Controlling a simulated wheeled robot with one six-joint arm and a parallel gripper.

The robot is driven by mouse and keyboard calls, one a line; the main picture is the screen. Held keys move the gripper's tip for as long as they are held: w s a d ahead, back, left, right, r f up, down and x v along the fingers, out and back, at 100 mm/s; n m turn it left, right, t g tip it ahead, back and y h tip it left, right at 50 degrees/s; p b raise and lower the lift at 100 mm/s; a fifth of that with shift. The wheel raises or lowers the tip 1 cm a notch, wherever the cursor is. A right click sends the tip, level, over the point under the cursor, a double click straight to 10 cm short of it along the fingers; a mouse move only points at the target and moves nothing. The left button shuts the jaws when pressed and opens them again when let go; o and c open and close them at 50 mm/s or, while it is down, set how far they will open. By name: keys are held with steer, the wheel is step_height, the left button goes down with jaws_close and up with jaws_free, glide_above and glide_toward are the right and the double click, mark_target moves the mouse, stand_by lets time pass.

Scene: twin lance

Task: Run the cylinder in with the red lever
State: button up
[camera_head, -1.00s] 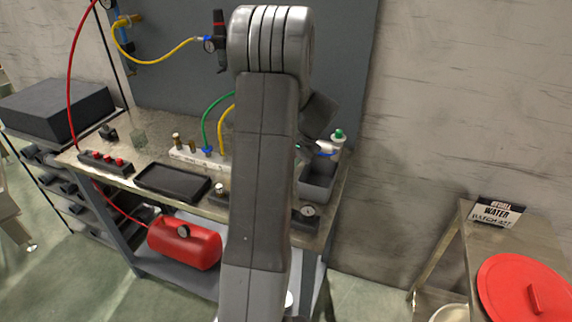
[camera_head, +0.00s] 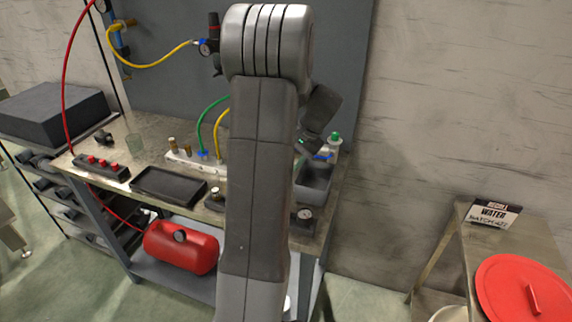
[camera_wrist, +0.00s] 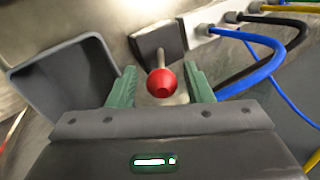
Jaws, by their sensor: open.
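The red lever knob (camera_wrist: 161,83) shows in the wrist view, on a thin metal stem that rises from a dark square base (camera_wrist: 152,44). My gripper (camera_wrist: 162,88) is open, its two green fingers standing to the left and right of the knob. I cannot tell whether either finger touches it. In the head view my own arm hides the lever and the cylinder, and the gripper's fingers do not show clearly. I cannot make out the cylinder in either view.
A grey open bin (camera_wrist: 62,78) lies left of the lever in the wrist view. Blue hose (camera_wrist: 262,40) and black hose run close on the right. On the workbench are a black tray (camera_head: 168,184) and a red-button box (camera_head: 102,167). A red tank (camera_head: 181,247) sits below.

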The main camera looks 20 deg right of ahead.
steer(key=v, duration=1)
steer(key=shift+r+b, duration=0.25)
steer(key=shift+b, duration=0.05)
steer(key=shift+f, duration=0.1)
steer(key=p+x, duration=0.1)
steer(key=x, duration=1.2)
steer(key=shift+f, duration=0.25)
steer(key=shift+w+a+p, duration=0.1)
steer(key=shift+a+p, duration=0.05)
steer(key=shift+p, duration=0.15)
steer(key=shift+f, duration=0.1)
